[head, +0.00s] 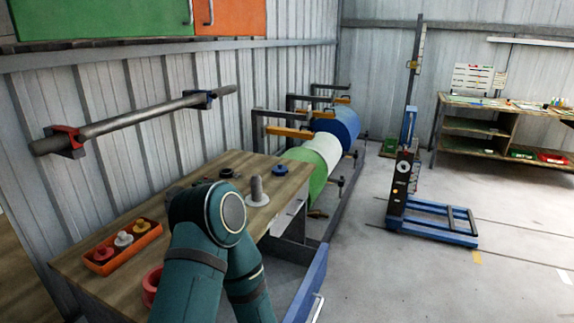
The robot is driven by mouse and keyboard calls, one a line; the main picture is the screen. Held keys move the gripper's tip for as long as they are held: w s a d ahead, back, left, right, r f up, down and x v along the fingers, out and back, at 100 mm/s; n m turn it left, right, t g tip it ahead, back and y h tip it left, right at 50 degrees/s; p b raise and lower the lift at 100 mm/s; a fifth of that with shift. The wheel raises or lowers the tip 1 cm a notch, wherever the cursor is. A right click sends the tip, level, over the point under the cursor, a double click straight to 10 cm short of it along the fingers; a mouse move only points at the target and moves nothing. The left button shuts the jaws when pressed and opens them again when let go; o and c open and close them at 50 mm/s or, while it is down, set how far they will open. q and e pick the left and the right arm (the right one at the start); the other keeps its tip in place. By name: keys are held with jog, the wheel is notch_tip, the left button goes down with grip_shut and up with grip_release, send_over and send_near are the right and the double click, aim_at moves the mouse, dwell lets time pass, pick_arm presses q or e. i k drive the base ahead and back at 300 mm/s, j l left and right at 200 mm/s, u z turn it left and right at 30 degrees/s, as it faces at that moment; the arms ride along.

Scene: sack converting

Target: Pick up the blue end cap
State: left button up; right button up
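A small blue end cap (280,170) lies on the wooden workbench (150,222), near its far right edge. It stands clear of the other things on the bench. One of my teal arms rises from the bottom of the head view, in front of the bench. Its bent joint is left of and nearer than the blue cap. I cannot make out a gripper on it, and the arm hides part of the bench top. My other arm does not show.
A grey post on a round base (257,192) stands close to the blue cap. A dark ring (227,173) lies to its left. An orange tray (122,246) holds several caps. A red ring (152,284) is beside my arm.

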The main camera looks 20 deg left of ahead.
aim_at(280, 170)
jog(key=i+l, duration=0.1)
jog(key=i, duration=2.8)
jog(key=j+u, duration=0.05)
jog(key=j, duration=0.05)
